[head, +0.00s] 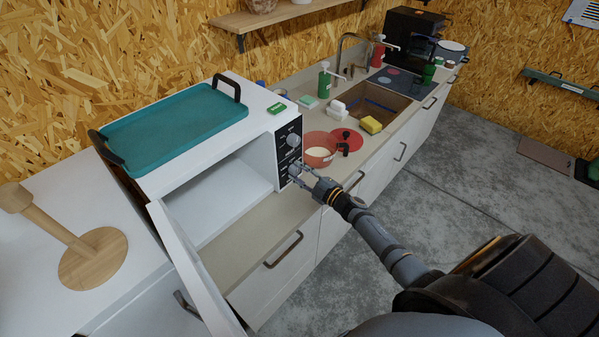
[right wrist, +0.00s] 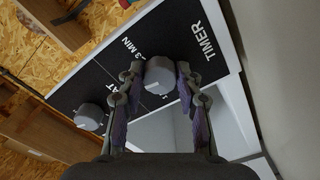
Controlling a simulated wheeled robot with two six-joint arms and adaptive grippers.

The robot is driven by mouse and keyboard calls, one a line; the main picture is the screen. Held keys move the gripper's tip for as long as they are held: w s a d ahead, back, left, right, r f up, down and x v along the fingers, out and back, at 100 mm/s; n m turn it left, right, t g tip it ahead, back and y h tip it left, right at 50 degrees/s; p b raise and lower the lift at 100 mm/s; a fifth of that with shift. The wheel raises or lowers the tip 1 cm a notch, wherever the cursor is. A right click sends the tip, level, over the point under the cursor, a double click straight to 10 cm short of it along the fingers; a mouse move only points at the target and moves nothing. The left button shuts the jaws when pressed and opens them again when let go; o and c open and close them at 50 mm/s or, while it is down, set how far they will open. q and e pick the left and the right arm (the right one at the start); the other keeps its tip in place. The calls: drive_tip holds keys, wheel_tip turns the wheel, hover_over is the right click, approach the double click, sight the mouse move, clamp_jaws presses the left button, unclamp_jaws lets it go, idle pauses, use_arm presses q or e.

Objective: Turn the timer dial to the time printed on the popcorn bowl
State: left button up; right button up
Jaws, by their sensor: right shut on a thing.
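The timer dial (right wrist: 159,74) is a round grey knob on a black panel with the word TIMER, and a pale pointer mark shows on its face. My right gripper (right wrist: 158,86) has its two fingers on either side of this dial and is shut on it. In the head view the gripper (head: 303,174) reaches the lower part of the white microwave's (head: 190,165) control panel. A "3 MIN" label is readable beside the dial. A red-orange bowl (head: 321,158) with pale contents stands just beyond; no printed time is readable on it. My left gripper is out of view.
A second grey knob (right wrist: 89,116) sits on the same panel. The microwave door (head: 185,262) hangs open at the front. A teal tray (head: 175,125) lies on top.

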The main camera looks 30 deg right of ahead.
idle(0.3)
drive_tip(key=o, duration=1.2)
drive_tip(key=shift+c, duration=0.2)
drive_tip(key=shift+s, duration=0.15)
drive_tip(key=v, duration=1.1)
drive_tip(key=shift+s+d, duration=0.15)
drive_tip(key=shift+s, duration=0.1)
